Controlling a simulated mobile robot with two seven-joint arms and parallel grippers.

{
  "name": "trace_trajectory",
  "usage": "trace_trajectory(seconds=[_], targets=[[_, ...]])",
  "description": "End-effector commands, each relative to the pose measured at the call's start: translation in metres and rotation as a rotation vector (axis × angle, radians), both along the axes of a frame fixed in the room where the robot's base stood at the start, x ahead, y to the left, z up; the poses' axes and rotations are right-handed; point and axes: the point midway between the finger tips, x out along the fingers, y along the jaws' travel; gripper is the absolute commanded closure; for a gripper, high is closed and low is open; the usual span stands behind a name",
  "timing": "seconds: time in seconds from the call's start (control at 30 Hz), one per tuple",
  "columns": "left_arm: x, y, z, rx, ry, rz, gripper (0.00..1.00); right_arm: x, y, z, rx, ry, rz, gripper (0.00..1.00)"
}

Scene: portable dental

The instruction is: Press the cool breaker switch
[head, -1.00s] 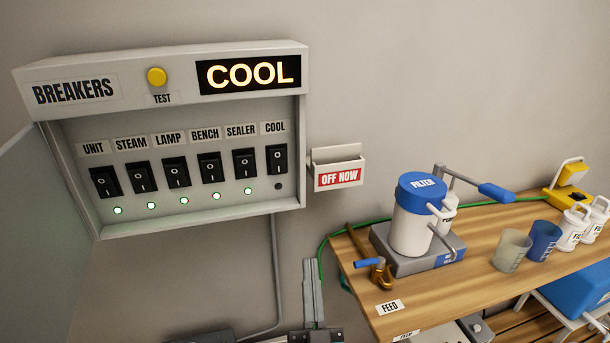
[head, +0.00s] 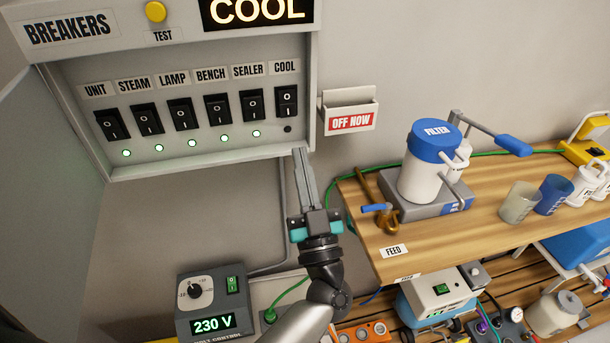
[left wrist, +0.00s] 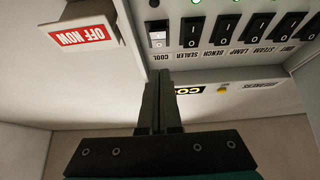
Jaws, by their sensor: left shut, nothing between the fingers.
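The cool breaker switch (head: 286,101) is a black rocker at the right end of the row in the grey breaker panel (head: 200,167). The lamp below it is dark, while the lamps under the other switches glow. The panel's display (head: 255,10) reads COOL. My left gripper (head: 299,152) is shut and empty, pointing up just below the panel's lower right edge, apart from the switch in the picture. In the left wrist view, upside down, the cool switch (left wrist: 158,34) shows above the shut fingers (left wrist: 158,75). My right gripper is not in view.
A holder with an OFF NOW label (head: 350,121) is on the wall right of the panel. Other breaker switches (head: 251,104) sit close to the left. A wooden bench (head: 440,235) with a filter jar (head: 428,170) stands at right, and a volt control box (head: 212,300) below.

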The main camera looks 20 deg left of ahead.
Motion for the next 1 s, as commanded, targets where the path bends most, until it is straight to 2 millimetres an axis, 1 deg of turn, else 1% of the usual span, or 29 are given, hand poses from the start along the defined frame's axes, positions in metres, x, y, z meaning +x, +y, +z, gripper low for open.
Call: trace_trajectory(seconds=[0.03, 0.2, 0.4, 0.6, 1.0], targets=[[0.008, 0.006, 0.009, 0.003, -0.006, 0.0, 1.0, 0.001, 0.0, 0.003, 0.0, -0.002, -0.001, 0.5], [0.032, 0.024, 0.028, 0.004, -0.003, 0.001, 1.0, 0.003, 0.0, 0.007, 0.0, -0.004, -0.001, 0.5], [0.054, 0.04, 0.02, 0.004, -0.001, -0.001, 1.0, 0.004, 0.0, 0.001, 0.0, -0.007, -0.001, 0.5], [0.063, 0.047, 0.017, 0.002, 0.0, 0.0, 1.0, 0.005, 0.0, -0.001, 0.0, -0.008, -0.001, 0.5], [0.063, 0.048, 0.016, 0.004, -0.004, 0.001, 1.0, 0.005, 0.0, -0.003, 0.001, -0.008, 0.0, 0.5]])
